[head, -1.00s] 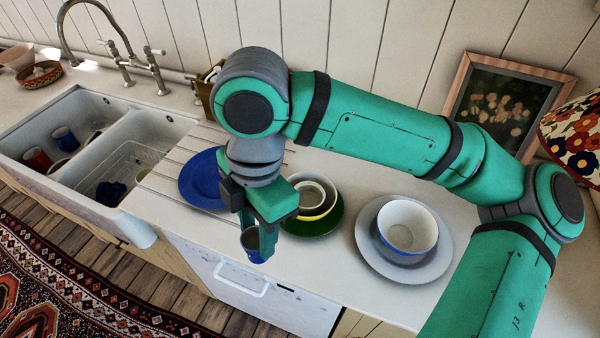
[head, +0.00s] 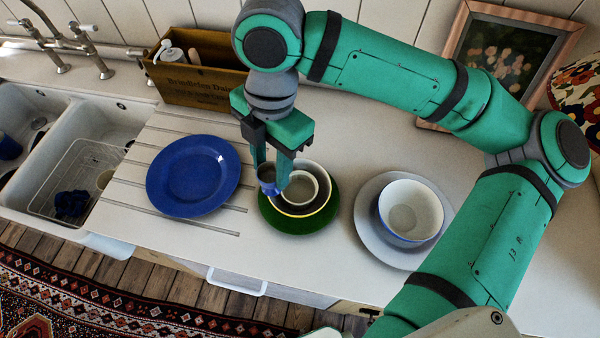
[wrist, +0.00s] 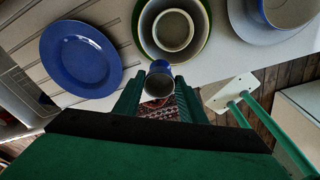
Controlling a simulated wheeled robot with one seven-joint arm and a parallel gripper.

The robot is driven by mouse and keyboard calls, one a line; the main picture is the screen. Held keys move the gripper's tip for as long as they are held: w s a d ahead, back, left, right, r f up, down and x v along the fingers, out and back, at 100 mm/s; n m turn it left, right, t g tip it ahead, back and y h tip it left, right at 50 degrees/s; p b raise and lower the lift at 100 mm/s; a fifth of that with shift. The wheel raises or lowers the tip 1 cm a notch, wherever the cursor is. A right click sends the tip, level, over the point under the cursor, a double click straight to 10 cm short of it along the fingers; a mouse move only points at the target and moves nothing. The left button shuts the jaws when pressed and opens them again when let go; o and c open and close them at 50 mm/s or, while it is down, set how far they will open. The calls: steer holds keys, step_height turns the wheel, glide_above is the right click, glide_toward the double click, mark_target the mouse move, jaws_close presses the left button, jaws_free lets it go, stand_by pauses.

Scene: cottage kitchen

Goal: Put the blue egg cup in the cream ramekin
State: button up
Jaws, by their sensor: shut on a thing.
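My gripper (head: 273,178) is shut on the blue egg cup (head: 266,174), which hangs roughly upright between the fingers. In the wrist view the egg cup (wrist: 159,68) shows between my two fingers (wrist: 160,98), below the stacked dishes in the picture. The cream ramekin (head: 306,192) sits inside a yellow-rimmed bowl (head: 327,194) on a green plate (head: 291,226). The ramekin also shows in the wrist view (wrist: 174,30), apart from the cup in that picture. In the head view the cup overlaps the bowl's left side, left of the ramekin. Its height above the bowl is unclear.
A blue plate (head: 194,175) lies to the left on the drainboard. A white bowl (head: 410,212) on a grey plate (head: 365,222) stands to the right. A wooden box (head: 198,84) is behind, the sink (head: 45,190) far left.

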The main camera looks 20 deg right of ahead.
steer(key=d+f, duration=0.2)
steer(key=f, duration=0.1)
steer(key=d+f, duration=0.2)
steer(key=w+d+f, duration=0.1)
steer(key=d+f, duration=0.1)
steer(key=f, duration=0.1)
steer(key=shift+w+f, duration=0.1)
steer(key=shift+f, duration=0.65)
steer(key=shift+w+f, duration=0.1)
steer(key=shift+f, duration=0.05)
steer(key=shift+d+f, duration=0.1)
steer(key=shift+f, duration=0.1)
steer(key=o, duration=1)
steer(key=shift+o, duration=0.4)
